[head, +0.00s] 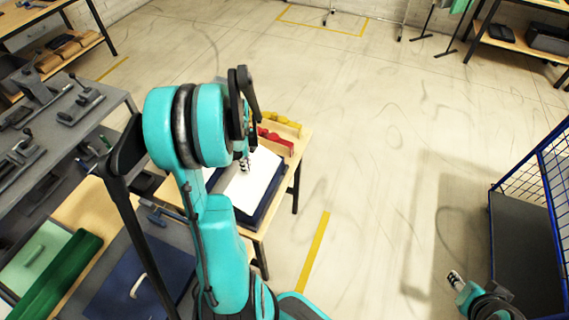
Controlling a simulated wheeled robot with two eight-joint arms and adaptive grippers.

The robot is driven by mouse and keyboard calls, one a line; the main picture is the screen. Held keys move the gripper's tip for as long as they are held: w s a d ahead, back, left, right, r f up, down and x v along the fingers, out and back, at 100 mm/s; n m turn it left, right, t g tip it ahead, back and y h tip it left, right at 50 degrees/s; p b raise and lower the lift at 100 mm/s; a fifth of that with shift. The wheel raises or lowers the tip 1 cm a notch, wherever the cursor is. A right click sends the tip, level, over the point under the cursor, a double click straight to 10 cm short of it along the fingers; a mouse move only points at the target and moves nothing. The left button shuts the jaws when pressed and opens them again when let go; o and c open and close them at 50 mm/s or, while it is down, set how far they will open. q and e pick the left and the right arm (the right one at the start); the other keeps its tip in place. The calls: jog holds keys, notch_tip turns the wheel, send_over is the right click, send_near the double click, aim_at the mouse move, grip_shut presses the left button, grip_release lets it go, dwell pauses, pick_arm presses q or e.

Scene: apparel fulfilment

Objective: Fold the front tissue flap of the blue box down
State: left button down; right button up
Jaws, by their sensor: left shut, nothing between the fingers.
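The dark blue box (265,216) stands on a light wooden table just right of my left arm. White tissue (255,187) lies over its top as a pale sheet. My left arm hides the box's left and near-left parts, and I cannot make out separate flaps. My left gripper (245,163) is shut and empty, at the far end of the white tissue. I cannot tell whether it touches the tissue. My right gripper (454,278) is low at the right, over the floor and far from the box; its fingers are too small to read.
Red (276,140) and yellow (281,121) holders stand on the table behind the box. A dark blue panel with a pale handle (140,286) and a green roll (55,275) lie at left. A blue wire cage (522,170) stands at right. The middle floor is clear.

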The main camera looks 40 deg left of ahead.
pick_arm(q)
jog(key=shift+f+b, duration=1.75)
jog(key=shift+f, duration=0.5)
jog(key=shift+r, duration=0.25)
notch_tip(320, 180, up, 8)
jog(key=p, duration=0.6)
